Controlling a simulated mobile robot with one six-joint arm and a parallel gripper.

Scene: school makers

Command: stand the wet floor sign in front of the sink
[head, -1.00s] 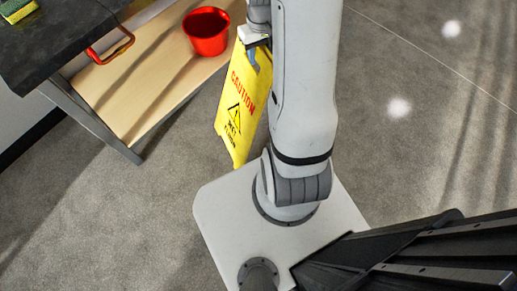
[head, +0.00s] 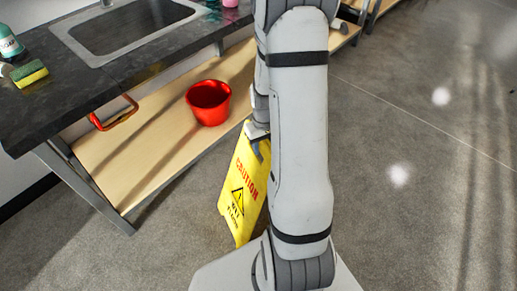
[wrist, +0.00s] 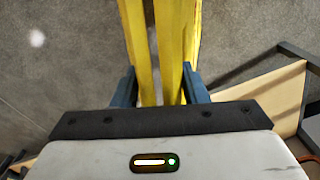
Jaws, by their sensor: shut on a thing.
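The yellow wet floor sign (head: 238,194), with red CAUTION lettering and a black triangle, hangs upright by its top in my gripper (head: 258,140). In the wrist view my gripper (wrist: 160,88) has its blue fingers on both sides of the sign's two yellow panels (wrist: 172,45), which are close together. My arm hides the sign's right edge in the head view. I cannot tell whether its foot touches the floor. The sink (head: 125,28) is a steel basin in the dark counter at upper left, and the sign is to the right and front of it.
A red bucket (head: 209,103) stands on the wooden lower shelf (head: 120,165). A sponge (head: 29,73) and a green bottle (head: 8,42) are on the counter. Grey floor (head: 410,200) is open at right.

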